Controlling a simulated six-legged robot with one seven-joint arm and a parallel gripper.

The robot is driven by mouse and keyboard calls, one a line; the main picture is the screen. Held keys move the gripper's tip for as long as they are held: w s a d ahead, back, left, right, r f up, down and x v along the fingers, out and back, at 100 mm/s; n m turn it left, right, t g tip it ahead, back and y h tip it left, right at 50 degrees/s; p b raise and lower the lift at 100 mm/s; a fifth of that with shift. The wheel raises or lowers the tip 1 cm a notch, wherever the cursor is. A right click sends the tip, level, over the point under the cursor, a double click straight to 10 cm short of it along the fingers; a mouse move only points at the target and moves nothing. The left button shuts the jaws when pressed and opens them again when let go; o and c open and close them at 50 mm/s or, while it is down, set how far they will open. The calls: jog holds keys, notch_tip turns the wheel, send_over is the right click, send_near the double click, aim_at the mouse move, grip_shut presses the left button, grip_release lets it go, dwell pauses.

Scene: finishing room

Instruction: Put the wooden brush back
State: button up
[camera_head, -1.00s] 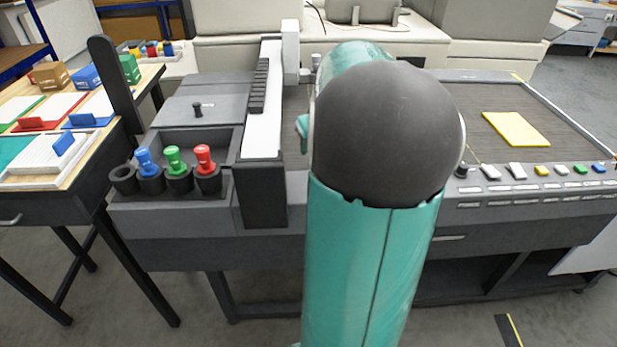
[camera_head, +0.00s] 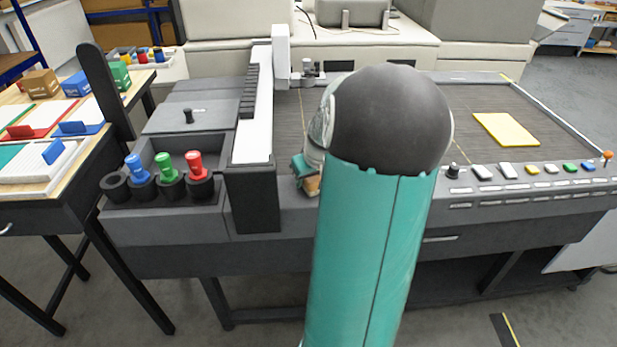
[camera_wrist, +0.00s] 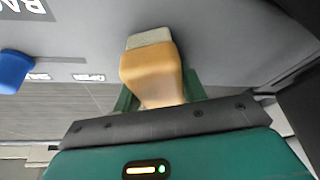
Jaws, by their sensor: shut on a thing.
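The wooden brush (camera_wrist: 152,78) shows in the wrist view with a tan wooden body and a pale end pointing up the picture. My gripper (camera_wrist: 160,97) is shut on it, with green fingers at both sides. In the head view my gripper (camera_head: 303,172) is partly hidden behind my arm, over the machine's front part just right of the white rail. A bit of the brush (camera_head: 313,186) shows below it. A row of black cups (camera_head: 115,187) stands at the machine's left front. The leftmost cup is empty; the others hold blue, green and red knobbed tools.
The white rail (camera_head: 253,135) on its dark block (camera_head: 252,198) stands between my gripper and the cups. A yellow sheet (camera_head: 506,129) lies on the dark bed at right, behind a row of coloured buttons (camera_head: 541,170). A side table (camera_head: 85,150) with trays stands at left.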

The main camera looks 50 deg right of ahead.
jog(key=o, duration=0.9)
jog(key=shift+f, duration=0.1)
jog(key=v, duration=1.2)
jog(key=shift+w, duration=0.1)
